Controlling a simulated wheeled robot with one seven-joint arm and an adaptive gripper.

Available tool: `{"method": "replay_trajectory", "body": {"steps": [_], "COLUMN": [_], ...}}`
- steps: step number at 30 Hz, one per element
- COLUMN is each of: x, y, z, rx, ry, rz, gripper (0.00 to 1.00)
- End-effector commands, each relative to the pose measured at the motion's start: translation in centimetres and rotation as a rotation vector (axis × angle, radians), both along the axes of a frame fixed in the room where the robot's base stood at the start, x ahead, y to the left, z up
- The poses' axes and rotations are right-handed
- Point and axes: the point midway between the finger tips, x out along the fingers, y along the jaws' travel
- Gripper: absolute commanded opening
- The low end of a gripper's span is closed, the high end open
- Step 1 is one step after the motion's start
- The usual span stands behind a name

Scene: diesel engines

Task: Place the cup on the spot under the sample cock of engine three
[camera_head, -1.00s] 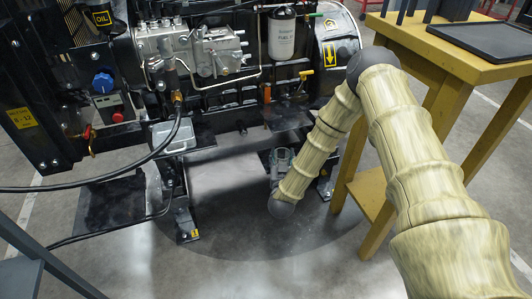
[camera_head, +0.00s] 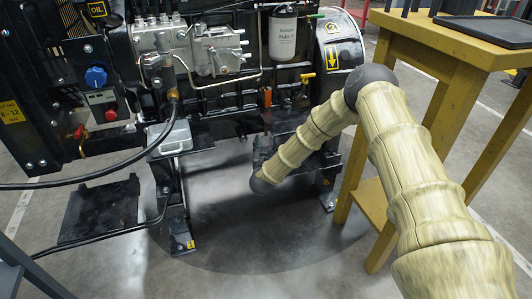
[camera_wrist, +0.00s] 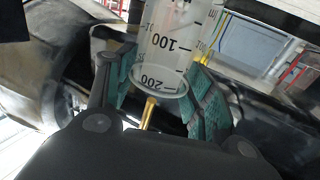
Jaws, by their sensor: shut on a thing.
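The cup (camera_wrist: 178,42) is a clear beaker with black graduations. In the wrist view its numbers read upside down and its round rim faces the lower side. My gripper (camera_wrist: 168,98) has its teal pads on either side of the cup and is shut on it. A thin brass pipe (camera_wrist: 148,113) shows close by the rim; I cannot tell whether it is the sample cock.
A yellow wooden table (camera_head: 446,50) with a black tray (camera_head: 490,30) stands close right of my arm. Black cables (camera_head: 90,184) run across the left. Floor below the engine (camera_head: 230,215) is clear.

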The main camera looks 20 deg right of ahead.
Motion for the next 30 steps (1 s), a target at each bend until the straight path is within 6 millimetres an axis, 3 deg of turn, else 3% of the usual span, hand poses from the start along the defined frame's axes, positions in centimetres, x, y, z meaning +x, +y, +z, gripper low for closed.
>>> {"method": "replay_trajectory", "body": {"steps": [9,23,24,27,30], "x": [-0.1,-0.1,-0.1,-0.1,-0.1], "y": [0.0,0.0,0.0,0.0,0.0], "z": [-3.3,-3.6,-3.5,-3.5,-3.5], "rx": [0.000,0.000,0.000,0.000,0.000], "ry": [0.001,0.000,0.000,0.000,0.000], "rz": [-0.001,0.000,0.000,0.000,0.000], "gripper": [0.26,0.26,0.60,0.74,0.74]}}
